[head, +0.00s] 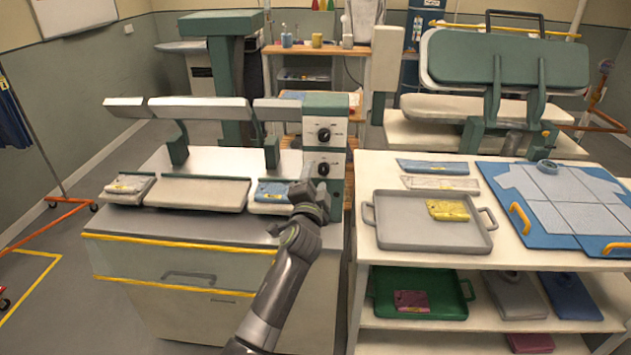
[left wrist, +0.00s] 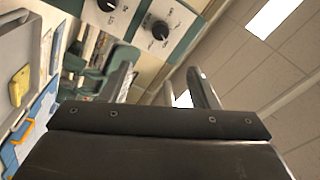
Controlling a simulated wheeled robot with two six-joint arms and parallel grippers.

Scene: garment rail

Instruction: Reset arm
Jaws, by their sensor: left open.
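My left arm comes up from the bottom of the head view. Its gripper (head: 307,188) is near the front right of the pressing machine, in front of the control panel (head: 325,122) with black knobs. In the left wrist view the two fingers stand apart with nothing between them (left wrist: 163,88), and the knob panel shows beyond them. A folded blue cloth (head: 270,191) lies on the machine's right pad, just left of the gripper in the picture. My right gripper is in neither view.
A white shelf table (head: 385,170) stands at the right, holding a grey tray (head: 400,240) with a yellow folded cloth (head: 447,210) and a blue board (head: 495,185). A green tray (head: 462,306) is on the shelf below. Floor at the left is clear near an orange-based rail (head: 62,200).

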